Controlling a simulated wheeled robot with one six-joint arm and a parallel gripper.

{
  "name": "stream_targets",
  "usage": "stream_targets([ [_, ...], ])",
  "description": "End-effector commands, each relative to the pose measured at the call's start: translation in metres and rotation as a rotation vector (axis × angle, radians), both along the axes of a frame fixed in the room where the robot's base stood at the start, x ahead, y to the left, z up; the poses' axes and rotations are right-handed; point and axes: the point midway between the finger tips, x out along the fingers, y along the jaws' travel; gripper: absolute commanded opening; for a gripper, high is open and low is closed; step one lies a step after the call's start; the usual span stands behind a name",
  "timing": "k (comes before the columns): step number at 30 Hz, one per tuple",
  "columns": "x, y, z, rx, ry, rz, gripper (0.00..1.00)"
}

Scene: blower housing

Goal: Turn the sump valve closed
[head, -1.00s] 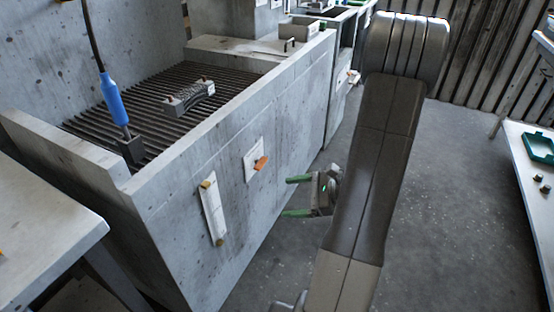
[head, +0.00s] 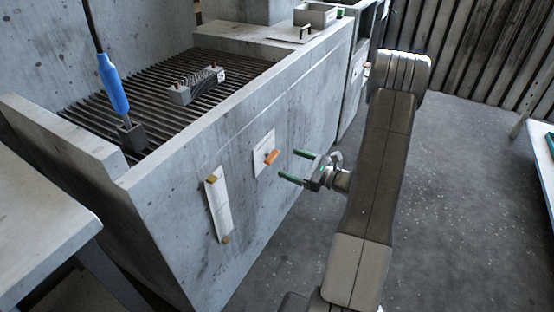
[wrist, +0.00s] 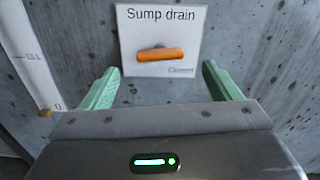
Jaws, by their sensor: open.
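The sump valve's orange handle (head: 271,157) sticks out from a white plate (head: 262,145) on the front wall of the grey concrete tank. In the wrist view the plate reads "Sump drain" (wrist: 160,15), and the orange handle (wrist: 160,54) lies nearly level across it. My gripper (head: 295,166) is open, with its green fingers pointing at the wall just right of the handle. In the wrist view the fingers stand wide apart, below and either side of the handle. The gripper holds nothing and looks apart from the handle.
A white strip gauge (head: 218,205) with brass ends is on the wall left of the valve. A slatted grate (head: 180,80) inside the tank holds a grey block (head: 197,86), and a blue-handled tool (head: 113,85) hangs there. Floor right of the arm is clear.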

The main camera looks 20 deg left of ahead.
Motion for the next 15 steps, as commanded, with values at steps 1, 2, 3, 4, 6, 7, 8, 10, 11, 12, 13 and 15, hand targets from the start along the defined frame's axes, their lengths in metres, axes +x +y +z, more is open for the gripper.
stream_targets([
  [1, 0.000, 0.012, -0.001, 0.000, -0.001, 0.004, 0.84],
  [2, 0.000, 0.018, -0.001, -0.001, -0.001, 0.005, 0.84],
  [3, 0.001, 0.026, -0.001, 0.000, -0.001, 0.003, 0.84],
  [4, 0.001, 0.031, -0.001, -0.001, -0.002, 0.004, 0.84],
  [6, 0.002, 0.042, -0.001, 0.000, -0.002, 0.002, 0.84],
  [7, 0.003, 0.046, -0.001, 0.000, -0.002, 0.003, 0.84],
  [8, 0.003, 0.049, -0.001, 0.000, -0.002, 0.003, 0.84],
  [10, 0.004, 0.056, 0.000, 0.000, -0.002, 0.002, 0.84],
  [11, 0.004, 0.058, 0.000, 0.000, -0.001, 0.001, 0.84],
  [12, 0.004, 0.061, 0.000, 0.000, -0.001, 0.001, 0.84],
  [13, 0.005, 0.062, 0.000, 0.000, -0.001, 0.001, 0.84],
  [15, 0.005, 0.064, 0.000, -0.001, 0.000, 0.000, 0.84],
])
